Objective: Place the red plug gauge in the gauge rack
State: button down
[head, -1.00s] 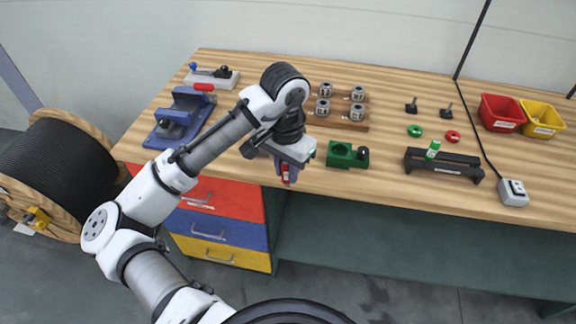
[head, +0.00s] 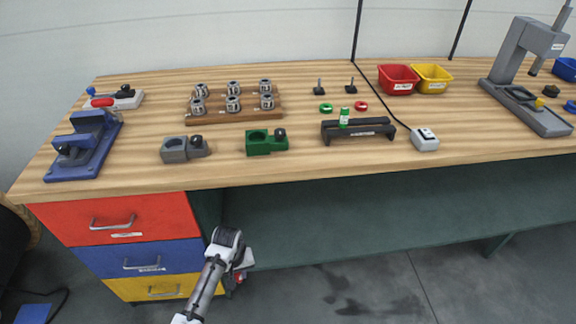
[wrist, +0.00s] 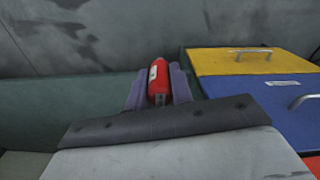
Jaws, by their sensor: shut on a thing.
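The red plug gauge (wrist: 158,83) is clasped between the purple-grey fingers of my gripper (wrist: 156,92) in the wrist view; its lower end is hidden by the gripper body. In the head view my gripper (head: 236,282) hangs low in front of the bench, below the tabletop and just right of the drawers, with a bit of red showing. The gauge rack is taken to be the black bar-shaped stand (head: 357,135) near the bench's front edge. A green plug gauge (head: 344,117) stands upright in it, left of its middle.
The wooden benchtop (head: 300,170) has a bare front strip. A green fixture (head: 266,142) and a grey one (head: 184,149) sit left of the rack. A white switch box (head: 425,139) with a cable is to its right. Drawers (head: 140,262) stand beside my gripper.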

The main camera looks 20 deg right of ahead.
aim_at(373, 131)
jog(key=j+z, duration=0.1)
jog(key=z, duration=0.8)
jog(key=k+l, duration=0.05)
